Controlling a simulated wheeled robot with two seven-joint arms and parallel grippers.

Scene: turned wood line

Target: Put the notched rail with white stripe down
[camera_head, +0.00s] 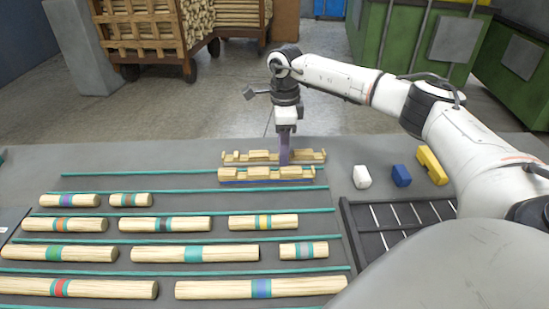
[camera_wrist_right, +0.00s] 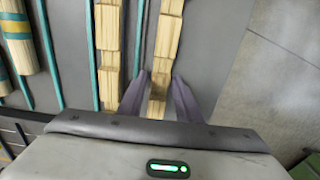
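Two pale wooden notched rails lie side by side at the back of the table in the head view. My right gripper (camera_head: 284,160) points down at the back rail (camera_head: 243,156), toward its right half. My left gripper is not in view.
White (camera_head: 361,176), blue (camera_head: 401,175) and yellow (camera_head: 431,165) blocks stand to the right, behind a dark slotted rack (camera_head: 362,248).

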